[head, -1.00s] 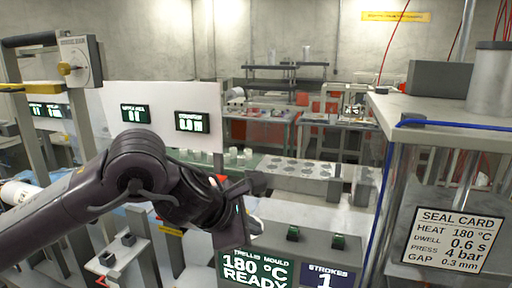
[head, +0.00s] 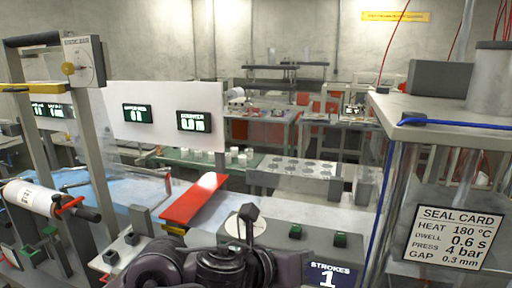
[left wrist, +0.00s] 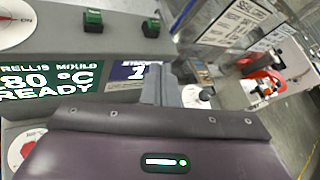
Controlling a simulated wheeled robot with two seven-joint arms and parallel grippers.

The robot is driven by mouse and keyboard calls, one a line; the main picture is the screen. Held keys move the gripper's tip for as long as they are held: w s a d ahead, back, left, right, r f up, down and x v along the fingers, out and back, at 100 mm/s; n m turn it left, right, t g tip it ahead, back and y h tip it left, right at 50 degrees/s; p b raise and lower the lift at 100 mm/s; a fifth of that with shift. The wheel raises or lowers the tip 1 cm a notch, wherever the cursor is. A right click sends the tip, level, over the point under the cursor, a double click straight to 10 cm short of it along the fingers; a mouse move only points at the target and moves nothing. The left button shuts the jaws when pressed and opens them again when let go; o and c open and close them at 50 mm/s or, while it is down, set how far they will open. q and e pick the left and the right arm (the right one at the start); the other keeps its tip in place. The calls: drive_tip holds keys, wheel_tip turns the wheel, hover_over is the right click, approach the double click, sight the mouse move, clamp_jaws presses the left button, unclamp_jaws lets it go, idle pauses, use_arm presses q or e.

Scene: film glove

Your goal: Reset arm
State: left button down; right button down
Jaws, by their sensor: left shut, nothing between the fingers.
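My left arm and wrist (head: 230,266) cross the bottom of the head view, in front of the mould console. The fingers of my left gripper (left wrist: 163,86) show in the left wrist view as short grey pieces beyond the dark purple housing. They are shut and empty, beside the console's strokes display. The fingertips cannot be made out clearly in the head view. My right gripper is in neither view.
The console has green buttons (head: 295,231) and a strokes display (head: 332,274). A red strip (head: 194,199) lies behind my arm. A white roll (head: 32,199) is at left. The seal card (head: 456,239) hangs on the right-hand stand.

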use_arm(q)
drive_tip(key=s+a+f+n+t+y, duration=0.1)
drive_tip(key=a+f+n+y, duration=0.2)
drive_tip(key=a+f+n, duration=0.65)
drive_tip(key=s+a+f+n+y, duration=0.2)
drive_tip(key=a+n+y, duration=0.15)
drive_tip(key=n, duration=1.15)
drive_tip(key=s+a+f+n+g+y, duration=0.4)
drive_tip(key=s+a+f+n+g, duration=0.2)
drive_tip(key=s+a+f+n, duration=0.75)
drive_tip(key=s+a+f+n+g+b, duration=0.1)
drive_tip(key=s+f+g+b, duration=0.15)
drive_tip(key=f, duration=2.95)
drive_tip(key=s+a+f, duration=0.2)
drive_tip(key=s+f, duration=0.7)
drive_tip(key=s, duration=0.1)
drive_tip(key=s+a+f+b, duration=0.1)
drive_tip(key=s+a+f, duration=0.1)
drive_tip(key=s+f, duration=0.8)
drive_tip(key=shift+f, duration=0.25)
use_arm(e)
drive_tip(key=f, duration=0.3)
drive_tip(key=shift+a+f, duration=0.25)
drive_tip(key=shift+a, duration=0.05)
